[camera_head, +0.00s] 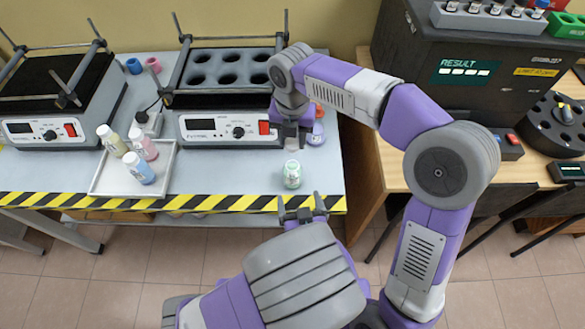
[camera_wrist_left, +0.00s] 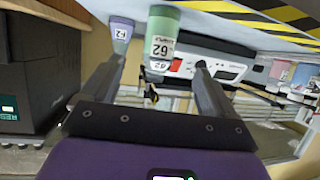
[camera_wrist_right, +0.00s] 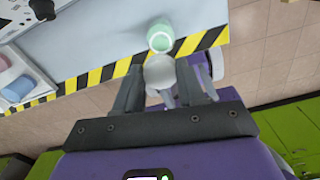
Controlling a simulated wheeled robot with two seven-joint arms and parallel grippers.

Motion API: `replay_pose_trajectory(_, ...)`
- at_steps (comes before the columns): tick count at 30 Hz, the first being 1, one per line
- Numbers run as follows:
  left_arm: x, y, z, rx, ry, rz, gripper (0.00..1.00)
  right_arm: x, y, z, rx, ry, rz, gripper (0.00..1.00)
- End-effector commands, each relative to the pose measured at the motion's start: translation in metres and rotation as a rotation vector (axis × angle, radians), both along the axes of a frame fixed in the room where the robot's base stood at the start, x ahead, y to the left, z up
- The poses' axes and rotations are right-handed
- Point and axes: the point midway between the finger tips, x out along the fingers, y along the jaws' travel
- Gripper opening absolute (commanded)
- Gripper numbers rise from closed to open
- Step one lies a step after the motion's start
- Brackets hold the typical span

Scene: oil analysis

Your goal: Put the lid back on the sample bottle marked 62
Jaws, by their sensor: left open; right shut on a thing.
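The sample bottle marked 62 (camera_head: 292,176), with green contents, stands upright near the table's front edge. Its label shows in the left wrist view (camera_wrist_left: 161,48), and it also appears in the right wrist view (camera_wrist_right: 160,38). My right gripper (camera_head: 291,143) is shut on a whitish lid (camera_wrist_right: 160,72), behind and above the bottle in the head view, apart from it.
A white tray (camera_head: 106,187) with several small bottles lies to the left. A device with a round-holed rack (camera_head: 225,128) stands behind, another further left. Yellow-black tape (camera_head: 210,202) marks the front edge. An analyser (camera_head: 470,75) stands right.

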Motion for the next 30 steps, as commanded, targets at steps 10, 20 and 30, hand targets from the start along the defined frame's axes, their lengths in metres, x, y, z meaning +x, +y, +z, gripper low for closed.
replay_pose_trajectory(10, 0.011, 0.002, -0.005, 0.002, 0.001, 0.001, 0.88, 0.000, 0.000, 0.000, 0.000, 0.000, -0.002, 0.12)
replay_pose_trajectory(20, 0.066, 0.012, -0.029, 0.000, 0.002, 0.002, 0.88, 0.000, 0.000, 0.000, 0.000, 0.000, -0.002, 0.12)
replay_pose_trajectory(30, 0.105, 0.017, -0.045, -0.001, 0.001, -0.001, 0.88, 0.000, 0.000, 0.000, 0.000, 0.000, -0.002, 0.12)
